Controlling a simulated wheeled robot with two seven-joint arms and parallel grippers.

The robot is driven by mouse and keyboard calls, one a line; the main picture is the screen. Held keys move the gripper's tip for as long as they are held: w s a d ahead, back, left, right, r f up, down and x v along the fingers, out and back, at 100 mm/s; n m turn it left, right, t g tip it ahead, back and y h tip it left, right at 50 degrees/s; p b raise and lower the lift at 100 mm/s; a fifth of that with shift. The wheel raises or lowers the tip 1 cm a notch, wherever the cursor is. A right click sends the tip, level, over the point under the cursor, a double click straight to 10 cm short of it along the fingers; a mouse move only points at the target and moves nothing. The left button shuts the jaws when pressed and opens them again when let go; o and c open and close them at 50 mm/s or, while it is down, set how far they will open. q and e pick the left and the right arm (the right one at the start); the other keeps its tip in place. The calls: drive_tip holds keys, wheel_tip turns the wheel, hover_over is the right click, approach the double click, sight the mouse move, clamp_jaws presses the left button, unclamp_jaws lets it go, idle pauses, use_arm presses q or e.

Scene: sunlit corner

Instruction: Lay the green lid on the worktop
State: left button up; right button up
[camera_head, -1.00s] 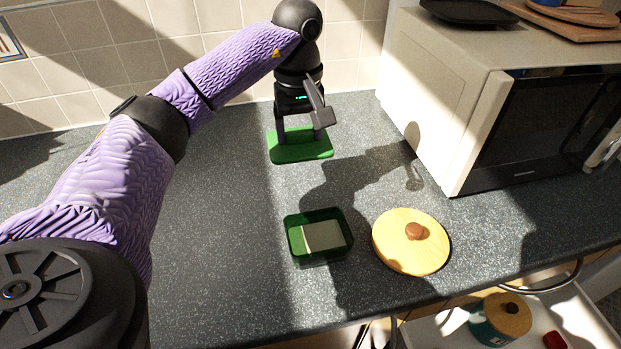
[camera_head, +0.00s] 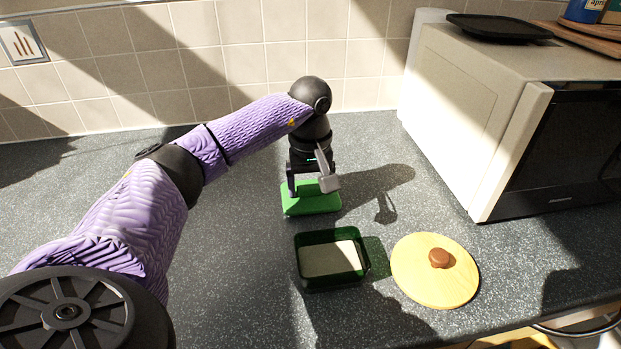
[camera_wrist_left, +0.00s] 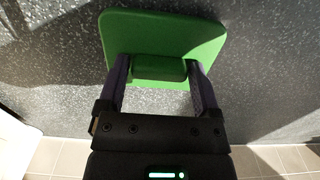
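The green lid (camera_head: 312,204) is a flat rounded rectangle with a raised block handle. It is level, at or just above the dark speckled worktop (camera_head: 237,255), behind the green box; I cannot tell whether a small gap is left under it. My left gripper (camera_head: 307,188) points down over the lid. In the left wrist view its two fingers (camera_wrist_left: 160,75) sit against both ends of the lid's handle (camera_wrist_left: 158,68), and the lid's plate (camera_wrist_left: 165,32) spreads out beyond them. My right gripper is not in view.
The open green box (camera_head: 330,279) with a pale block inside stands in front of the lid. A round wooden lid (camera_head: 432,279) with a brown knob lies to its right. A microwave (camera_head: 480,110) stands at the right. The worktop left of the box is clear.

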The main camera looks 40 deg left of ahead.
sight(310, 186)
use_arm(q)
drive_tip(key=shift+o, duration=0.7)
drive_tip(key=shift+r, duration=0.35)
wheel_tip(310, 186, up, 12)
drive_tip(key=p, duration=0.3)
drive_tip(key=shift+f+p, duration=0.15)
drive_tip(key=shift+p, duration=0.25)
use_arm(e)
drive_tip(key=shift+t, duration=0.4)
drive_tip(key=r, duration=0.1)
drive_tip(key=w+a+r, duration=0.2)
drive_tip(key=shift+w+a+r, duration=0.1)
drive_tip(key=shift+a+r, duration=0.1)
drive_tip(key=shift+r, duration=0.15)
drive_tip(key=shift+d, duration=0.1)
